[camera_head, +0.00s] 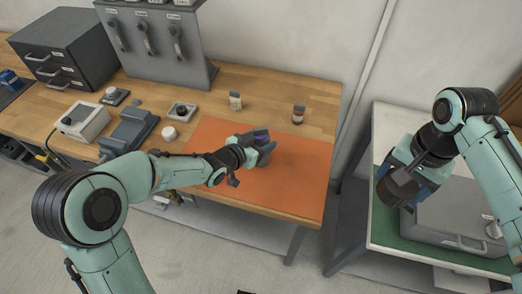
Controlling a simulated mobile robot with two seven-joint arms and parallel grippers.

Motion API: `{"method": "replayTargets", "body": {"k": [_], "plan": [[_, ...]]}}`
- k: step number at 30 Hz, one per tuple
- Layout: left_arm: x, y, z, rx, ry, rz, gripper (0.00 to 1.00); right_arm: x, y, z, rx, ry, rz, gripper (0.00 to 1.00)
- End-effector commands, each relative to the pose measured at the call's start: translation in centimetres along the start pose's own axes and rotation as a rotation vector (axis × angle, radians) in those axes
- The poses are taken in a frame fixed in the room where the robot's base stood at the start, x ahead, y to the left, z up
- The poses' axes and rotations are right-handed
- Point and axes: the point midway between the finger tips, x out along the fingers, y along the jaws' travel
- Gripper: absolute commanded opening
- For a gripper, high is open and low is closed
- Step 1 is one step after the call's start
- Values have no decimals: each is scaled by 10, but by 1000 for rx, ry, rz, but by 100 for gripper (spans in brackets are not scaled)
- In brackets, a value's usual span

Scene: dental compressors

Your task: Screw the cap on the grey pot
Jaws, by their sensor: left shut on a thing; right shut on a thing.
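My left gripper (265,149) is over the orange mat (302,172), near its middle. It is shut on a small dark thing with a purple part (261,136). The fingers hide most of that thing, so I cannot tell whether it is the pot or the cap. My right gripper (393,193) is out to the right, above the side table and in front of the grey case. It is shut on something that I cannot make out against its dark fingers. No grey pot or its cap can be identified with certainty.
Two small jars stand behind the mat, a pale one (235,101) and a brown one (298,114). A white round piece (169,133) and bench devices lie left. A grey case (455,215) sits on the side table's green mat (386,228). A floor gap separates the tables.

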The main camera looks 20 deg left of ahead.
Motion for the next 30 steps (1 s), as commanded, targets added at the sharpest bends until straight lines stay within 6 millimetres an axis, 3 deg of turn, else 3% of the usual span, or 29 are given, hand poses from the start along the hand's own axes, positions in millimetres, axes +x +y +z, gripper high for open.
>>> {"method": "replayTargets", "body": {"k": [8,14,20,25,30], "plan": [[-2,0,-7,2,4,0,0,-2,0,0,0,1,0,50],[-12,-1,-32,2,9,-2,0,-8,-1,-1,0,3,-2,50],[-34,-1,-86,5,13,-2,0,-33,-3,-6,0,16,-9,50],[-54,-2,-139,6,14,-3,0,-75,-9,-16,0,44,-24,50],[-68,-2,-176,7,15,-2,0,-113,-16,-28,0,78,-42,50]]}}
